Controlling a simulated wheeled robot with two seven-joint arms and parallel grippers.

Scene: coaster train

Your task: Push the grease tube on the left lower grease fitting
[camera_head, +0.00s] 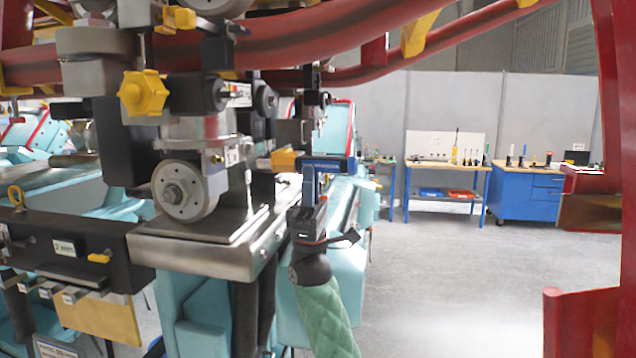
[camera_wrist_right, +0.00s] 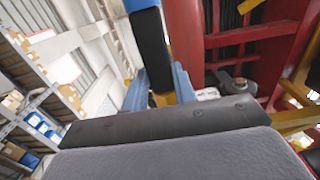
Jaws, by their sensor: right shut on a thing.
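My right gripper (camera_head: 318,170), on the green-sleeved arm, is raised beside the train's wheel assembly in the head view. It is shut on a dark bar-shaped thing with blue parts (camera_head: 338,163), which I take for the grease tube. The dark body (camera_wrist_right: 152,48) also shows between the blue fingers (camera_wrist_right: 160,88) in the right wrist view. A yellow block (camera_head: 285,160) shows just left of the tube; I cannot tell whether they touch. The wheel assembly (camera_head: 198,135) has a lower grey wheel (camera_head: 180,192). I cannot make out the left lower grease fitting. My left gripper is not in view.
Red track rails (camera_head: 300,45) run overhead, and a red post (camera_head: 608,110) stands at the right. A metal plate (camera_head: 195,258) lies under the wheel assembly. Turquoise train cars (camera_head: 85,250) stand close by. Blue workbenches (camera_head: 528,190) are far back, with open floor (camera_head: 470,270) before them.

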